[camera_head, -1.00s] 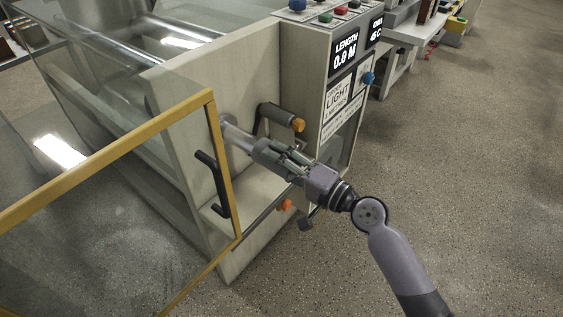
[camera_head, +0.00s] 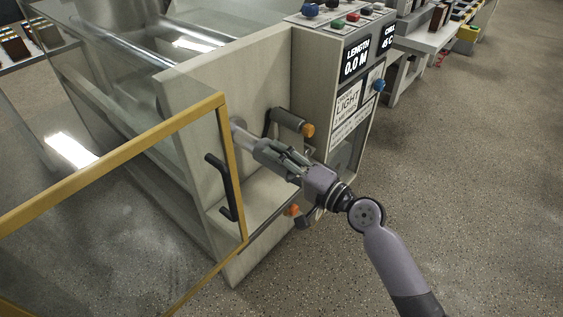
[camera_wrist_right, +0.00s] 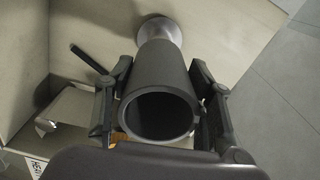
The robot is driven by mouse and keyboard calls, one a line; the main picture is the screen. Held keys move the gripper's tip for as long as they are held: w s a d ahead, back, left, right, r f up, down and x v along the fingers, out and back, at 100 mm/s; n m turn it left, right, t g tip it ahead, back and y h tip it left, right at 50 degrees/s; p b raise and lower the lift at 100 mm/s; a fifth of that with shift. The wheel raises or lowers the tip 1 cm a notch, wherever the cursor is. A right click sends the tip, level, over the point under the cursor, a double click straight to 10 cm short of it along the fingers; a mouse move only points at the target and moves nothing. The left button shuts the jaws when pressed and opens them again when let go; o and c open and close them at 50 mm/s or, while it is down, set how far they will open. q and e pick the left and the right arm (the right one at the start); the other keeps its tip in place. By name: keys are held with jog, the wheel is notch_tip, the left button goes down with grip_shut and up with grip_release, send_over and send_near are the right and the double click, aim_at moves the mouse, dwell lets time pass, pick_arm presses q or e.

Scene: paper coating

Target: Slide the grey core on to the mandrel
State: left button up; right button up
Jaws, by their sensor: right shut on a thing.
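The grey core (camera_wrist_right: 162,75) is a dark hollow tube, its open end facing the camera in the right wrist view. My right gripper (camera_wrist_right: 160,95) is shut on it, one finger on each side. In the head view my right gripper (camera_head: 283,158) holds the core near the machine's side panel. The mandrel (camera_head: 240,138) shows as a pale metal stub between the panel and the gripper. In the wrist view its wide silvery base (camera_wrist_right: 163,29) shows beyond the core's far end. The core looks in line with it; how far it is over it is hidden. My left gripper is not seen.
A yellow-framed clear door (camera_head: 232,170) with a black handle (camera_head: 222,186) stands open just left of the gripper. A dark crank with an orange knob (camera_head: 308,130) is close above right. The control box (camera_head: 350,85) stands behind. The floor at right is clear.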

aim_at(259, 150)
jog(key=shift+w+a, duration=0.35)
jog(key=shift+a, duration=0.15)
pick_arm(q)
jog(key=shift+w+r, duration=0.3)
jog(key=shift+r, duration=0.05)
pick_arm(e)
jog(key=shift+x, duration=1.1)
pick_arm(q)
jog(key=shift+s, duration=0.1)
pick_arm(e)
jog(key=shift+w+a, duration=0.2)
jog(key=shift+a, duration=0.05)
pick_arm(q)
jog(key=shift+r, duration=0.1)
pick_arm(e)
jog(key=shift+a, duration=0.1)
jog(key=shift+w+a+b, duration=0.15)
jog(key=shift+b, duration=0.15)
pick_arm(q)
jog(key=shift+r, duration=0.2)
pick_arm(e)
jog(key=shift+w+a, duration=0.1)
jog(key=shift+w+a, duration=0.1)
jog(key=shift+a, duration=0.05)
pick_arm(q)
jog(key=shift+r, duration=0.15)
pick_arm(e)
jog(key=shift+a, duration=0.1)
